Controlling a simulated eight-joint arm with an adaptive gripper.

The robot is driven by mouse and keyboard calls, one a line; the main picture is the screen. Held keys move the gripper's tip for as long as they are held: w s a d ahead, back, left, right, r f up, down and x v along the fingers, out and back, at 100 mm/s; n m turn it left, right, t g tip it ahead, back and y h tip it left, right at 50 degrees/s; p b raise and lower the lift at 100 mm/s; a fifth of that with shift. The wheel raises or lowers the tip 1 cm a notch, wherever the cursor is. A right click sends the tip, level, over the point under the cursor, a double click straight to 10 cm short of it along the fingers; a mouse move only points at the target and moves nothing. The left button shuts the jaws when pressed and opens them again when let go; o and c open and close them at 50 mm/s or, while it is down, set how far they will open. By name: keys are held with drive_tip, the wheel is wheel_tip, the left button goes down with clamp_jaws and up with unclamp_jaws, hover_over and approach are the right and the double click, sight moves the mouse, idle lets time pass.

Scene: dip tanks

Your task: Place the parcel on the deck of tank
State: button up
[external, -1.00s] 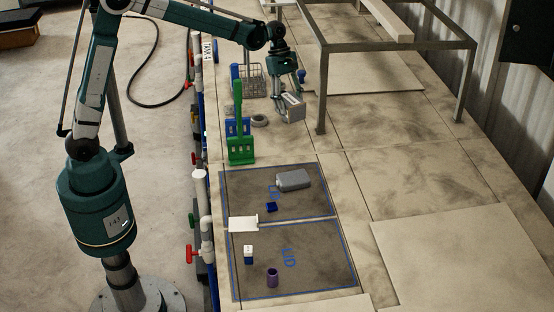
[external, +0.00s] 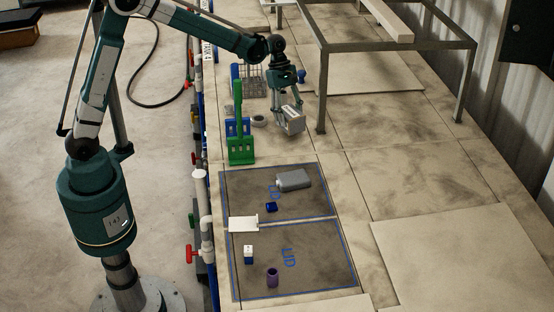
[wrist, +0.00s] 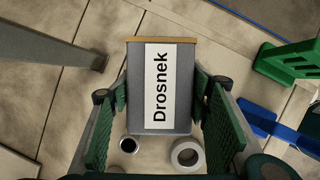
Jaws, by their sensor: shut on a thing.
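The parcel (external: 291,120) is a grey box with a white label. In the wrist view the parcel (wrist: 138,85) reads "Drosnek" and sits between the two green-padded fingers. My gripper (external: 287,109) is shut on it and holds it over the beige deck (external: 300,149), left of the metal frame's near leg. Its exact height above the deck is hard to tell. A "TANK 4" sign (external: 209,50) shows on the tank's left side.
A green rack (external: 241,150) and blue holder stand left of the parcel. A metal frame (external: 321,90) is to the right. A grey ring (external: 259,121) lies nearby.

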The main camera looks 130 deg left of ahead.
drive_tip(key=shift+f, duration=2.1)
drive_tip(key=shift+f, duration=0.15)
drive_tip(key=o, duration=1.1)
drive_tip(key=shift+c, duration=0.2)
drive_tip(key=shift+r, duration=0.2)
drive_tip(key=p+v, duration=0.3)
drive_tip(key=v, duration=0.9)
drive_tip(key=shift+s+p, duration=0.1)
drive_tip(key=shift+p, duration=0.25)
